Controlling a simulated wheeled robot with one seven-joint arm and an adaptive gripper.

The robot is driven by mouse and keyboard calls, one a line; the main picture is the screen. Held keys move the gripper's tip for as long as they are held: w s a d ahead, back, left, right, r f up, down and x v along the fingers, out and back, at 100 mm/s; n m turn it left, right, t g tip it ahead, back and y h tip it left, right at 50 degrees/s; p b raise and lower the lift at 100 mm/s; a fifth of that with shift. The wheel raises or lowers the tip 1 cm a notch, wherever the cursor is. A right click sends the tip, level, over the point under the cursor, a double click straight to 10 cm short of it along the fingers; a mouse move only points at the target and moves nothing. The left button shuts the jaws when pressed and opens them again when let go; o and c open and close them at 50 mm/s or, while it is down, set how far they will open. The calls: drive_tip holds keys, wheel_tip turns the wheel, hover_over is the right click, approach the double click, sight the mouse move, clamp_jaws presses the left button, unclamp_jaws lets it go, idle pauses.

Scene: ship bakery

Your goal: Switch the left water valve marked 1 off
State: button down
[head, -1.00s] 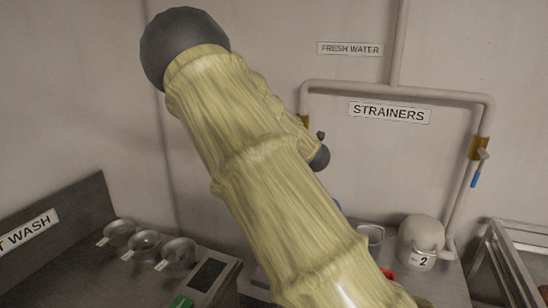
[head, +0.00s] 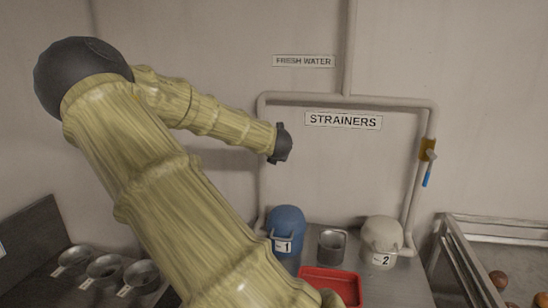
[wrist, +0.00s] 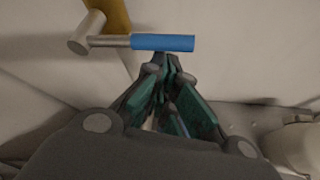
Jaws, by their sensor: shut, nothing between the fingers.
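The valve's blue handle (wrist: 163,42) lies level across the upper wrist view. Its grey stem (wrist: 88,38) joins a brass body (wrist: 112,15) at upper left, and the handle lies roughly crosswise to that body in the picture. My gripper (wrist: 165,62) is shut and empty, its fingertips just below the handle's middle; I cannot tell whether they touch it. In the head view my arm hides the left valve. A dark part of my arm's end shows there near the left pipe (head: 261,185). The right valve's blue handle (head: 427,179) hangs down beside its pipe.
Blue strainer 1 (head: 287,222), a metal cup (head: 332,243) and white strainer 2 (head: 381,235) stand on the counter. A red tray (head: 345,278) lies in front. Several metal bowls (head: 104,268) are at left. A metal frame (head: 462,250) is at right.

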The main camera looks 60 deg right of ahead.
drive_tip(key=shift+r, duration=0.25)
idle(0.4)
wheel_tip(320, 180, down, 4)
drive_tip(key=a+b, duration=0.1)
drive_tip(key=b, duration=0.3)
drive_tip(key=w+b+v, duration=0.1)
drive_tip(key=b+v, duration=0.1)
drive_tip(key=v, duration=0.7)
drive_tip(key=shift+a+r, duration=0.3)
drive_tip(key=shift+a, duration=0.3)
